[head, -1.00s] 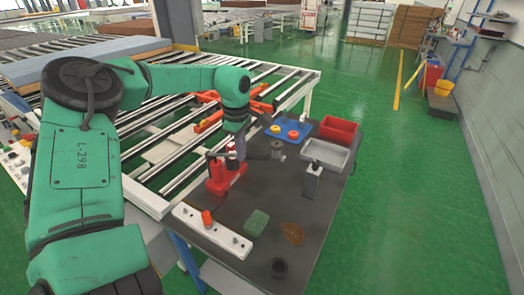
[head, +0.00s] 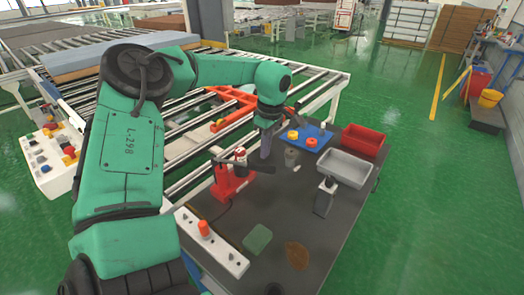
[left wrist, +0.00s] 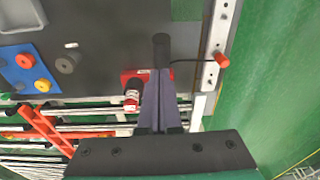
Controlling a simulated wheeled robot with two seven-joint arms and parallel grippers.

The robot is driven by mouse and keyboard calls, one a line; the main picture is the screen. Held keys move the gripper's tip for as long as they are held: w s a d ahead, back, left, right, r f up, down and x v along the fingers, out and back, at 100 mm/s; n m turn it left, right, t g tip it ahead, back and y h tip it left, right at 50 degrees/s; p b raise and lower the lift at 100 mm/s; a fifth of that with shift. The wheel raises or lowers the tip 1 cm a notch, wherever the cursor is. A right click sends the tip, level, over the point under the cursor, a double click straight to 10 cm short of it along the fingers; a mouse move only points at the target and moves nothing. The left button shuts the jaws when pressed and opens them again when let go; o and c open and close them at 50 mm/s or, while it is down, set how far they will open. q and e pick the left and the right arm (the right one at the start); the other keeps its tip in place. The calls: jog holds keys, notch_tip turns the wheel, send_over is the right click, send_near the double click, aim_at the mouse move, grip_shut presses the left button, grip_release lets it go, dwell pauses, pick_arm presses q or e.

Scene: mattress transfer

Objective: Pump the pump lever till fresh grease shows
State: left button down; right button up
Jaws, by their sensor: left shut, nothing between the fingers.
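The red grease pump (head: 230,184) stands on the dark bench top, left of its middle. Its dark pump lever (head: 262,168) points right, roughly level. My left gripper (head: 266,152) is shut and empty, pointing down at the lever's outer end. In the left wrist view the closed fingers (left wrist: 160,80) line up with the lever's dark grip (left wrist: 161,45); I cannot tell whether they touch. The red pump (left wrist: 133,90) is partly hidden behind the fingers there. A small white spot (head: 297,168) lies beside a grey cylinder (head: 291,156); I cannot tell whether it is grease. My right gripper is not in view.
A blue plate with yellow and red knobs (head: 316,132), a red bin (head: 363,140) and a grey tray (head: 345,167) stand farther back. A white strip with an orange knob (head: 212,240) and a green pad (head: 257,239) lie in front. The roller conveyor (head: 190,135) borders the bench.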

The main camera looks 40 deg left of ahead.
aim_at(263, 171)
pick_arm(q)
jog(key=f, duration=0.1)
jog(key=f+b, duration=0.1)
jog(key=f, duration=0.2)
jog(key=shift+s+a+b, duration=0.2)
jog(key=shift+s+b, duration=0.05)
jog(key=shift+b, duration=0.1)
jog(key=shift+f, duration=0.15)
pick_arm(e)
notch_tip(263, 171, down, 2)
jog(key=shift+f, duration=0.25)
pick_arm(q)
notch_tip(263, 171, down, 5)
jog(key=b, duration=0.4)
jog(key=shift+b, duration=0.3)
jog(key=shift+r, duration=0.3)
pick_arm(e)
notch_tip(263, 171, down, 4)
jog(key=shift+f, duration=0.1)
